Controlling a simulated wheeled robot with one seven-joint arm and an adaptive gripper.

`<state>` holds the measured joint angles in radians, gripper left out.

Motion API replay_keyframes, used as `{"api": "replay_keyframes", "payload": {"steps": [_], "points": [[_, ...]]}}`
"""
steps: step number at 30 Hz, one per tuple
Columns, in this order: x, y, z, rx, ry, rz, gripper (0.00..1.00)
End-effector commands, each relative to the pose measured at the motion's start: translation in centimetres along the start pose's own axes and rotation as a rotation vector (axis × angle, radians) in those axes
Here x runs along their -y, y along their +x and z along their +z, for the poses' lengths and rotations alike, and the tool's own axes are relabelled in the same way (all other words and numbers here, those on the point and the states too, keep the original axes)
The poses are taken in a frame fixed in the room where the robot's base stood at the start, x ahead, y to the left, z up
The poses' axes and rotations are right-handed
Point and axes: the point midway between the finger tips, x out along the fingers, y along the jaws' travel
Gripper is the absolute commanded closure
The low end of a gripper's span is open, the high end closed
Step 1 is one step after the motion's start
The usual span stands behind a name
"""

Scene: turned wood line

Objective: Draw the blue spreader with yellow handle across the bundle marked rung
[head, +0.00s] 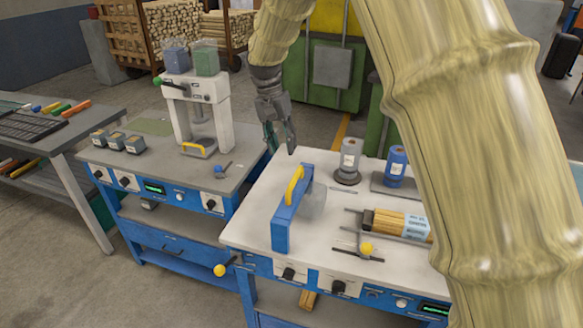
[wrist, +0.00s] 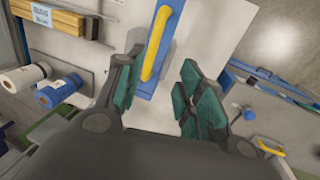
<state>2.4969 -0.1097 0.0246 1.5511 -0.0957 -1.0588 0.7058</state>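The blue spreader (head: 282,227) with its yellow handle (head: 294,185) stands on the white-topped bench, at the left of the bench top. In the wrist view the spreader (wrist: 158,60) and its yellow handle (wrist: 157,42) lie ahead, between and beyond my fingers. My gripper (head: 280,143) is open and empty, above and behind the spreader, apart from it; its spread fingers also show in the wrist view (wrist: 162,62). A bundle of wooden sticks (head: 385,220) with a pale blue label (head: 416,226) lies right of the spreader; it also shows in the wrist view (wrist: 75,24). The label's wording is too small to read surely.
A white spool (head: 349,160) and a blue spool (head: 396,165) stand behind the bundle. A yellow-knobbed clamp (head: 366,248) sits before it. A white press (head: 200,110) and several small grey boxes (head: 118,140) stand on the left bench. My arm hides the right side.

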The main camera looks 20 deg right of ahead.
Motion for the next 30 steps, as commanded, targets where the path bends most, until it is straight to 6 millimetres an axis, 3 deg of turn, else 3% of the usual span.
{"api": "replay_keyframes", "payload": {"steps": [6,18,30], "points": [[-1.6,2.9,-0.6,0.010,0.020,0.003,0.63],[-1.6,9.2,-0.8,0.012,0.022,0.003,0.63],[-1.3,11.1,-0.8,0.008,0.020,0.002,0.63]]}}
